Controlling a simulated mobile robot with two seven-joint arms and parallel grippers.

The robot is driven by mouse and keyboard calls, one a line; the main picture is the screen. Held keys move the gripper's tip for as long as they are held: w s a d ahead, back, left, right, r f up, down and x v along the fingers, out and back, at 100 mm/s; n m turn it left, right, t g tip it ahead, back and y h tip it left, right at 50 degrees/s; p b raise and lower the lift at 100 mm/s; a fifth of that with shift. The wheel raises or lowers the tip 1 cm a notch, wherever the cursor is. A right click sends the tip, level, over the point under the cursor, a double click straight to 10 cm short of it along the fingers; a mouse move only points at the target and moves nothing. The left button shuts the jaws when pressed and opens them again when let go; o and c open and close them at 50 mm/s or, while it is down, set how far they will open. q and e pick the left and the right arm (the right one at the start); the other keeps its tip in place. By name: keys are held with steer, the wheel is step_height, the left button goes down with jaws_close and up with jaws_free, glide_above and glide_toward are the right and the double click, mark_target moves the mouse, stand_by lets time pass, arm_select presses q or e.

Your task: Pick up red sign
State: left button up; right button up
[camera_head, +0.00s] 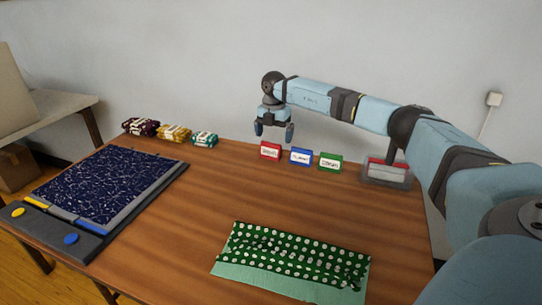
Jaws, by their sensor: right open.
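The red sign (270,151) stands upright near the back edge of the wooden table, with a white label on its front. It is the leftmost in a row with a blue sign (301,157) and a green sign (330,162). My right gripper (274,132) points down above and slightly behind or over the red sign, with its two fingers apart and nothing between them. I see a gap between the fingertips and the sign's top. My left gripper is not in view.
A clear box with a red item (387,173) stands right of the signs. Yarn-like bundles (173,133) sit at the back left. A dark speckled fabric on a board (110,186) lies left. Green dotted fabric (297,258) lies in front. The table's middle (240,190) is clear.

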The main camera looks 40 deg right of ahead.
mark_target(271, 149)
steer(key=shift+f, duration=0.35)
steer(key=shift+a+f, duration=0.1)
steer(key=shift+f, duration=0.15)
steer(key=f, duration=0.1)
steer(key=f+b, duration=0.1)
steer(key=f, duration=0.1)
steer(key=a+f+b, duration=0.1)
steer(key=shift+w+f, duration=0.1)
steer(key=shift+f, duration=0.3)
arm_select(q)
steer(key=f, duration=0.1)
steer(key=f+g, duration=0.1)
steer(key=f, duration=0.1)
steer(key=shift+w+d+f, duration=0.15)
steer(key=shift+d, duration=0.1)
arm_select(e)
steer(key=shift+r, duration=0.1)
steer(key=c, duration=0.9)
